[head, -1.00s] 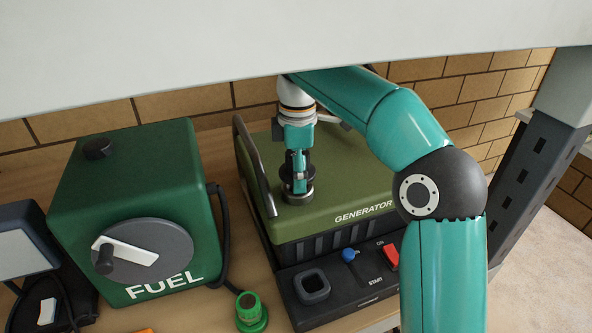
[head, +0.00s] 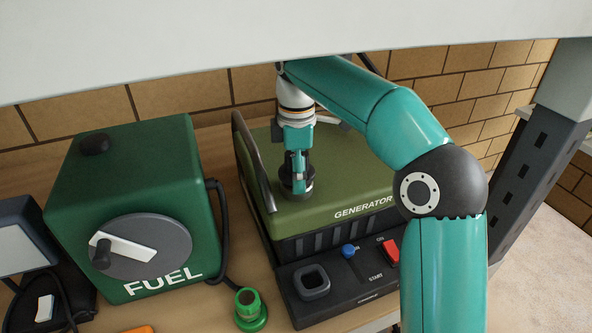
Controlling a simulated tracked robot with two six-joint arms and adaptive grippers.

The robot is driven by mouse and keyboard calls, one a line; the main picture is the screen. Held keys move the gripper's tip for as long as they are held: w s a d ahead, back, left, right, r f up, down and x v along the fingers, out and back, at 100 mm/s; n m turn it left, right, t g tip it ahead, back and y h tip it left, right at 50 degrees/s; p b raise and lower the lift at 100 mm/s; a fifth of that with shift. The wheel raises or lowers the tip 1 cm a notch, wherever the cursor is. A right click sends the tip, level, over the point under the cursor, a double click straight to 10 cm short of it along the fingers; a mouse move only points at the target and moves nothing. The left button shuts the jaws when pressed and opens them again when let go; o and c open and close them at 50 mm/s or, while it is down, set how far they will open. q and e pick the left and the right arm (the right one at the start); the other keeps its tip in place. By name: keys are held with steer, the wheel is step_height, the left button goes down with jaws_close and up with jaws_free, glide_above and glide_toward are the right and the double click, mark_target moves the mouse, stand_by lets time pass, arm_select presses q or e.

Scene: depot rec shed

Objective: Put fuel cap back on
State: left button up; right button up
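The green generator (head: 345,185) stands on the bench in the middle of the head view, with its name facing me. The dark round fuel cap (head: 297,192) is at the left part of the generator's top. My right gripper (head: 298,180) points straight down over the cap, its fingertips at the cap. The fingers look closed in around the cap, but the arm and the small size hide the exact contact. The filler opening under the cap is hidden. My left gripper is out of view.
A green fuel tank (head: 130,180) with a crank dial stands to the left, its hose running down its right side. A green nozzle piece (head: 249,308) lies in front. The generator panel has a blue knob (head: 348,251) and red switch (head: 389,251). A grey shelf edge (head: 250,50) crosses above.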

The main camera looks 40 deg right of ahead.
steer(key=shift+f+b, duration=0.35)
steer(key=shift+f, duration=0.35)
steer(key=o, duration=1.1)
steer(key=shift+r, duration=0.1)
steer(key=shift+r, duration=3.6)
steer(key=shift+f, duration=0.1)
